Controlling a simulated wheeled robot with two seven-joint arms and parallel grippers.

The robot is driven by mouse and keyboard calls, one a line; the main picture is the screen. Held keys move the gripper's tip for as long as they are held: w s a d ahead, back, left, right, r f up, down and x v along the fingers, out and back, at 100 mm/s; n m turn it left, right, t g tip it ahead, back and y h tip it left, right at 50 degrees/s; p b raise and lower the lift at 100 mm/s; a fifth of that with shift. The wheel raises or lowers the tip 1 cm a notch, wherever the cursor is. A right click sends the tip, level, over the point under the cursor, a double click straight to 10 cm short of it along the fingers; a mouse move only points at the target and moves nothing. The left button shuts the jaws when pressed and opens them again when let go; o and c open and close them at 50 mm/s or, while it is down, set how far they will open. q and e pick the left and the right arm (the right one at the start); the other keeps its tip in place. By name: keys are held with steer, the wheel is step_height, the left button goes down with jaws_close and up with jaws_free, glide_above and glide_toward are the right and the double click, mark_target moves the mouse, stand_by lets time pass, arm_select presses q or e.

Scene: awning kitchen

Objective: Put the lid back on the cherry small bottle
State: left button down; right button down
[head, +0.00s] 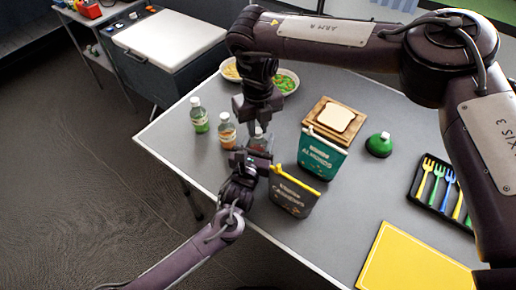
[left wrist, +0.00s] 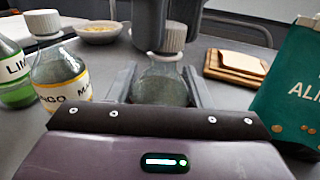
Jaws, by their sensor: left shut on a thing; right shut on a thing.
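The small bottle (left wrist: 160,82) is clear with greyish contents and stands upright between the fingers of my left gripper (head: 257,152), which is shut on it. Its label is hidden, so I cannot read "cherry". In the head view mostly its upper part (head: 259,139) shows between the two grippers. My right gripper (head: 258,120) comes down from above and is shut on the white lid (left wrist: 173,38). The lid is upright, directly over the bottle's neck. I cannot tell whether it touches the neck or is slightly above it.
A lime bottle (head: 200,118) and a mango bottle (head: 227,133) stand close on the left. Behind are food bowls (head: 286,82) and bread on a board (head: 312,128). The front right holds a yellow board (head: 410,262).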

steer(key=m, duration=1.4)
steer(key=shift+w+m, duration=0.1)
steer(key=shift+m, duration=0.3)
steer(key=m, duration=0.3)
steer(key=c, duration=1.2)
jaws_free()
step_height(320, 180, up, 12)
